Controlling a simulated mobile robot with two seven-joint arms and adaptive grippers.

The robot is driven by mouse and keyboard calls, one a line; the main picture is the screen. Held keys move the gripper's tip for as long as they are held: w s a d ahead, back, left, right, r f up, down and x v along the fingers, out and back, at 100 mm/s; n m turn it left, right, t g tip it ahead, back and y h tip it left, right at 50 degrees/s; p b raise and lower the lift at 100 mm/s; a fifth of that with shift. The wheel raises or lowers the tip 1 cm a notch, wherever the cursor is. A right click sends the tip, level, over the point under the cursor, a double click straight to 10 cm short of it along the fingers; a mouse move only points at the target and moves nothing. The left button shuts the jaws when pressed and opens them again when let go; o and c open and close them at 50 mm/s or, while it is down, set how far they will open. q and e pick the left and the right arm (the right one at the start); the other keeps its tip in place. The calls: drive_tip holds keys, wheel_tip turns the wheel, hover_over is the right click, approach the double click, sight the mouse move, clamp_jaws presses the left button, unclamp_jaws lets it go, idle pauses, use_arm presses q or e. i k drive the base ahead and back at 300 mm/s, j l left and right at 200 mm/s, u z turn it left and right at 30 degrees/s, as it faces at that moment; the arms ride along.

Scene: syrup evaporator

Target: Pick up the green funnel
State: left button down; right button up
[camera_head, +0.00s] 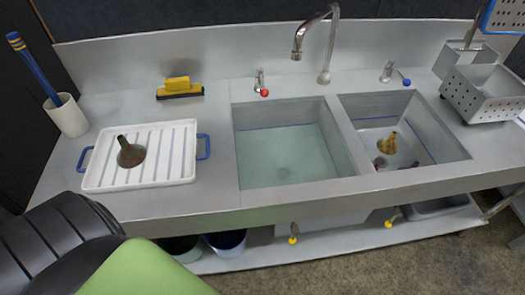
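A dark olive-green funnel (131,153) stands wide end down on the white ribbed tray (172,172), left of centre, with its narrow spout pointing up. The tray has blue side handles and lies on the left part of the steel counter. A second, yellowish-brass funnel (388,144) is inside the right sink basin, near a dark reddish object (380,162) that I cannot identify. Neither of my grippers is in view, and nothing is seen touching the green funnel.
A white cup (68,117) with a blue tool stands left. A yellow-and-black squeegee (179,88) lies behind the tray. The left basin (285,155) holds pale green liquid. A curved faucet (328,45) rises behind the basins. A perforated metal basket (485,95) is at right.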

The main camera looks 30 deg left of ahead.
sight(130, 156)
drive_tip(key=u, duration=2.15)
